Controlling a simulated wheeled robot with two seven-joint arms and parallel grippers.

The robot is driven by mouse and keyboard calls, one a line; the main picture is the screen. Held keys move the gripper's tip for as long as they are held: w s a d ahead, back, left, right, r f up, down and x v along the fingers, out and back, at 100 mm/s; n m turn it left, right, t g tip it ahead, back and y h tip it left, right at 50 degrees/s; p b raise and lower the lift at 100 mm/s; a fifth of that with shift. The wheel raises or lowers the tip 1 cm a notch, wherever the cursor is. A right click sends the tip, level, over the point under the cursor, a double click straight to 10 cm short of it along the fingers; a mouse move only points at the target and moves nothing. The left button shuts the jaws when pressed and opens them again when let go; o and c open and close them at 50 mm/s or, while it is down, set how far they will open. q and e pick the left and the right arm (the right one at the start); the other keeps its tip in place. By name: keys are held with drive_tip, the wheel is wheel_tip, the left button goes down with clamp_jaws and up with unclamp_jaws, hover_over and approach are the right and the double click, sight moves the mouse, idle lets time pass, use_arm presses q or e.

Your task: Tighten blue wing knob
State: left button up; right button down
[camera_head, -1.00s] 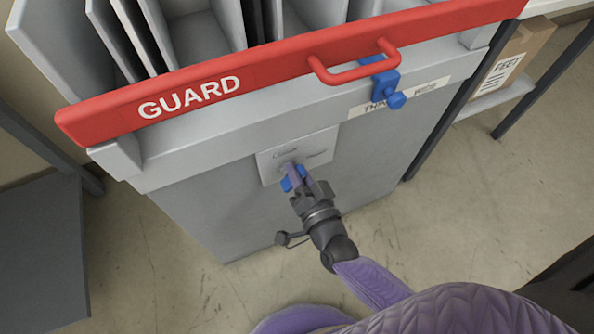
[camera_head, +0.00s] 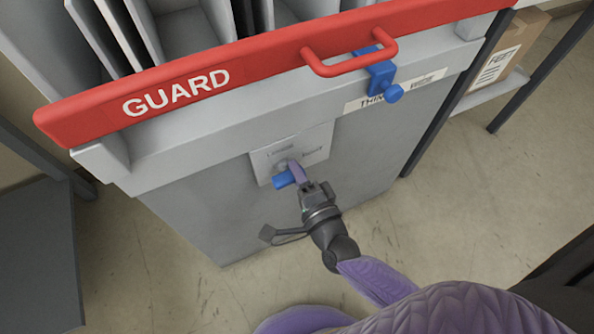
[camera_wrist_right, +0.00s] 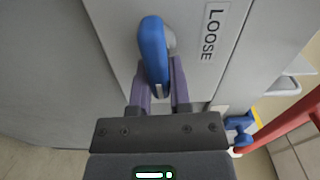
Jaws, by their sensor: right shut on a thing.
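The blue wing knob (camera_head: 284,179) sits on a light plate (camera_head: 318,144) on the front of the grey machine. In the right wrist view the knob (camera_wrist_right: 153,52) stands upright between my two purple fingers, its lower end in the jaws. My right gripper (camera_head: 295,172) is shut on it; the jaws also show in the right wrist view (camera_wrist_right: 158,88). The word LOOSE (camera_wrist_right: 212,35) is printed on the plate to the right of the knob in that view. The fingers partly cover the knob in the head view. My left gripper is not in view.
A red GUARD bar (camera_head: 200,85) with a red handle (camera_head: 350,60) runs across the machine above the plate. A blue clamp with a round knob (camera_head: 393,92) hangs below the handle. A cardboard box (camera_head: 505,55) is on a shelf at the right. The floor in front is clear.

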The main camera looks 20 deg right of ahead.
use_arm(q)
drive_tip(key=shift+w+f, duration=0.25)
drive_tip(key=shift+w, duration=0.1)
use_arm(e)
drive_tip(key=shift+m, duration=0.5)
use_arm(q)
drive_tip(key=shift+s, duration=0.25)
use_arm(e)
drive_tip(key=shift+a, duration=0.1)
drive_tip(key=c, duration=0.6)
unclamp_jaws()
drive_tip(key=shift+w, duration=0.1)
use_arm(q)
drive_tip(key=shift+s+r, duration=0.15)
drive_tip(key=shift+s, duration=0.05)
use_arm(e)
drive_tip(key=shift+o, duration=0.2)
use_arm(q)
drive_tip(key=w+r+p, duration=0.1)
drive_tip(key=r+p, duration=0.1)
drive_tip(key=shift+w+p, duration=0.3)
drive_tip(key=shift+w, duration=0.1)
use_arm(e)
drive_tip(key=s, duration=1)
drive_tip(key=shift+d, duration=0.2)
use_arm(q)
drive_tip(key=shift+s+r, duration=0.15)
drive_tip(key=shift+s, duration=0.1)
use_arm(e)
drive_tip(key=shift+f, duration=0.1)
